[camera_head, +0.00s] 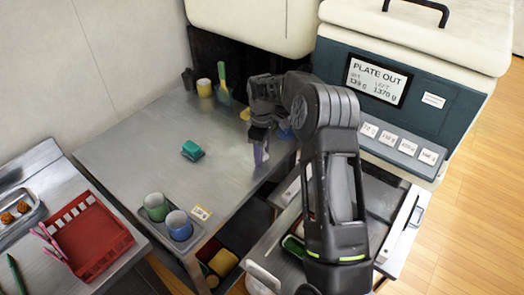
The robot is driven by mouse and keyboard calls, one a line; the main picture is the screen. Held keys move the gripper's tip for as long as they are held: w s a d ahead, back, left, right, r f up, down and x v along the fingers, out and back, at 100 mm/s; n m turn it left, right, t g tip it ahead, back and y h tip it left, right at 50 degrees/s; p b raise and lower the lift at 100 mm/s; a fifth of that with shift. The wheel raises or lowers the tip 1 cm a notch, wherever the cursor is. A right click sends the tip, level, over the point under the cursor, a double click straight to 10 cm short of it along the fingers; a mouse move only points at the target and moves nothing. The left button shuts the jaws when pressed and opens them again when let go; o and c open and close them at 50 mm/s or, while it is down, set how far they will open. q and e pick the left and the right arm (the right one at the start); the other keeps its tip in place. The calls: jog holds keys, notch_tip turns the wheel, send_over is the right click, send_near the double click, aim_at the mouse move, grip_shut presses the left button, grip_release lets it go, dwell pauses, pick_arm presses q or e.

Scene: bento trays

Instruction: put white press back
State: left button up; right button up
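My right gripper (260,138) points down over the right part of the steel counter (140,150). A pale lavender-white piece (262,154) shows right under its fingertips. I cannot tell whether the fingers grip it, or whether it is the press. A white object with a rounded, handle-like top (262,275) shows at the bottom edge, left of my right arm, partly cut off. It could be the white press, but I cannot be sure. My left gripper is not in view.
A teal block (192,149) lies on the counter. Two cups, green (155,203) and blue (179,222), stand in a holder at its front edge. A red basket (88,240) is at left. The scale reading PLATE OUT (375,78) is at right.

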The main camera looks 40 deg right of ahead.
jog(key=o, duration=0.3)
notch_tip(320, 180, up, 12)
jog(key=shift+r+b, duration=0.2)
jog(key=shift+b, duration=0.4)
dwell(0.8)
